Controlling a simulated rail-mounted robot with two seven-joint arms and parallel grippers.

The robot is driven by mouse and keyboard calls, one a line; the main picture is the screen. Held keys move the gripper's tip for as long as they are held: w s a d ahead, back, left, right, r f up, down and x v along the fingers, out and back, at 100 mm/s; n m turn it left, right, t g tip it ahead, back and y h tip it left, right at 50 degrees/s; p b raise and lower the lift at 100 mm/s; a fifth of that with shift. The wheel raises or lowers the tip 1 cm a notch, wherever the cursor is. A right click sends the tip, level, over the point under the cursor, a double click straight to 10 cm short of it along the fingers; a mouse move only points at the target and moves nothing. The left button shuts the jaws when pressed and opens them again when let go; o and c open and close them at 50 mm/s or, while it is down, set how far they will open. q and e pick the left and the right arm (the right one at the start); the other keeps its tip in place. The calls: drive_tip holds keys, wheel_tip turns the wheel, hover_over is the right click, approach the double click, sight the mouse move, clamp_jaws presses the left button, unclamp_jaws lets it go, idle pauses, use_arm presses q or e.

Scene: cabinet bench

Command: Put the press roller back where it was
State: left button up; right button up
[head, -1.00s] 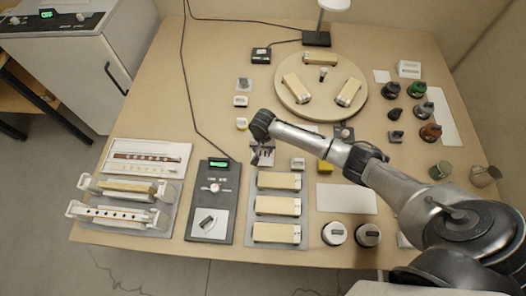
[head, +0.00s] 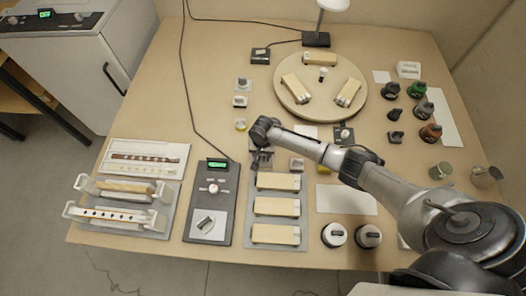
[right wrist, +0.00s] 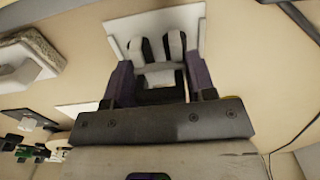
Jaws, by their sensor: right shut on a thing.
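My right gripper (right wrist: 160,85) is shut on a grey and black thing, which I take to be the press roller (right wrist: 161,62). In the right wrist view it sits between the two dark fingers, in front of a white plate (right wrist: 193,22). I cannot tell whether it touches the plate. In the head view the right gripper (head: 259,160) points down just behind the tray of wooden blocks (head: 278,208), and the arm and wrist mostly hide what it holds. My left gripper is not in view.
A round board (head: 320,112) with several wooden pieces lies behind. Small blocks stand near the gripper. Knobbed dark jars (head: 423,111) stand at the right. A blank white sheet (head: 346,199) lies right of the tray.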

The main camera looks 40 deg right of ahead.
drive_tip(key=shift+s+d+f, duration=0.15)
drive_tip(key=shift+s+f, duration=0.15)
drive_tip(key=shift+f, duration=0.4)
drive_tip(key=o, duration=0.8)
drive_tip(key=shift+c, duration=0.2)
drive_tip(key=shift+o, duration=0.7)
drive_tip(key=shift+w+a, duration=0.15)
drive_tip(key=shift+a, duration=0.05)
drive_tip(key=shift+o, duration=1)
drive_tip(key=shift+r, duration=0.1)
drive_tip(key=shift+w+r, duration=0.1)
drive_tip(key=shift+r, duration=0.1)
drive_tip(key=shift+r, duration=0.35)
wheel_tip(320, 180, up, 12)
drive_tip(key=p, duration=0.3)
drive_tip(key=shift+r, duration=0.2)
